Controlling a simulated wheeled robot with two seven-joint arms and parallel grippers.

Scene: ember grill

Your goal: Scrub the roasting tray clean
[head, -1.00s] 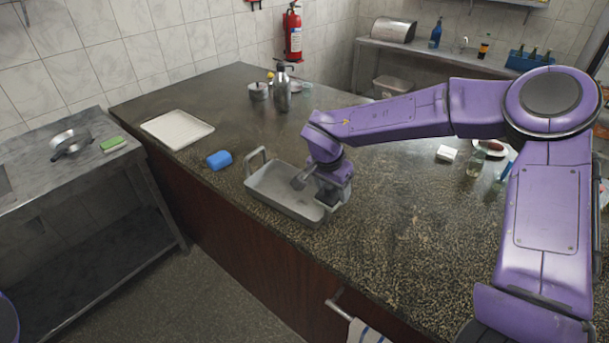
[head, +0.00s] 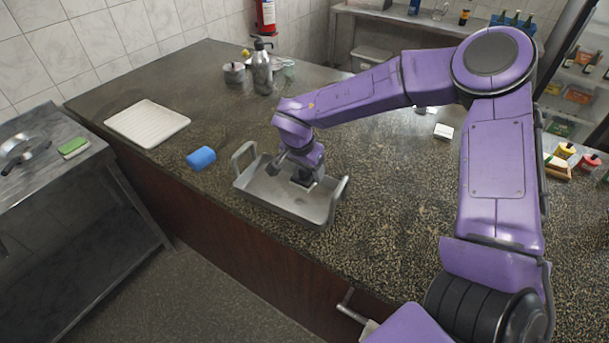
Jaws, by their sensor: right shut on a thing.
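The roasting tray (head: 257,197) is a grey metal pan with upright loop handles at its two ends, lying on the dark speckled counter near its front edge. My right gripper (head: 297,180) points down into the tray, right of its middle. It is shut on a small dark grey object (head: 303,181) low over the tray's floor; the arm partly hides it, and I cannot tell exactly what it is or whether it touches the floor. A blue roll-shaped item (head: 201,158) lies on the counter left of the tray. My left gripper is out of view.
A white ribbed board (head: 147,123) lies at the counter's left. A metal bottle (head: 262,70) and a small pot (head: 234,73) stand at the back. A green sponge (head: 73,148) and a pan (head: 18,149) rest on the left steel table. A white block (head: 443,131) lies to the right.

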